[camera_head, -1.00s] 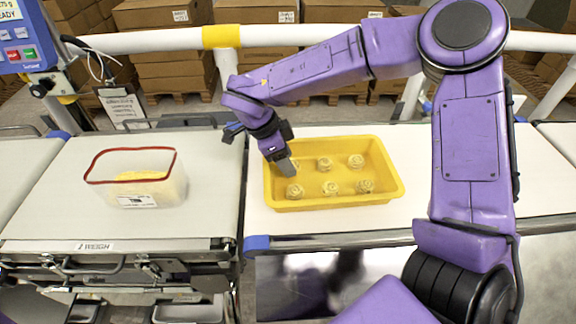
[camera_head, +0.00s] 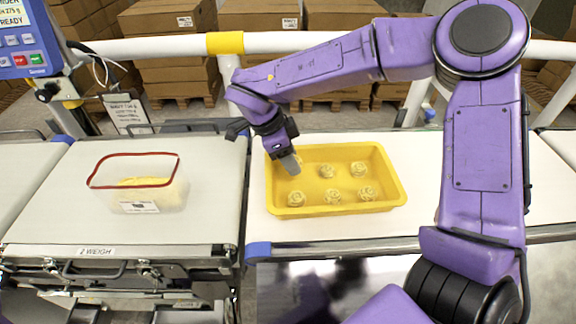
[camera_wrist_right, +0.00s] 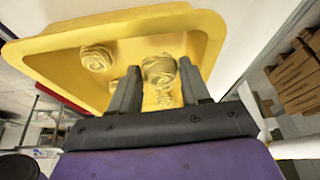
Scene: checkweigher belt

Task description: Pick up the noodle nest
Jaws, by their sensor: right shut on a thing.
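The yellow tray (camera_head: 335,208) stands on the right belt and holds several pale, coiled noodle nests, including one at front left (camera_head: 296,198) and one at back right (camera_head: 359,169). My right gripper (camera_head: 291,167) is at the tray's back left corner, pointing down. Its fingers mostly hide the back left noodle nest. In the right wrist view my right gripper (camera_wrist_right: 160,85) has a noodle nest (camera_wrist_right: 158,69) between its two fingers and is shut on it. Whether that nest is clear of the tray floor is hard to tell. My left gripper is not in view.
A clear tub with a red rim (camera_head: 135,185) and yellow contents stands on the left weighing belt (camera_head: 60,200). A narrow gap separates the two belts. A white rail (camera_head: 300,40) runs behind, with stacked cardboard boxes (camera_head: 170,75) beyond it.

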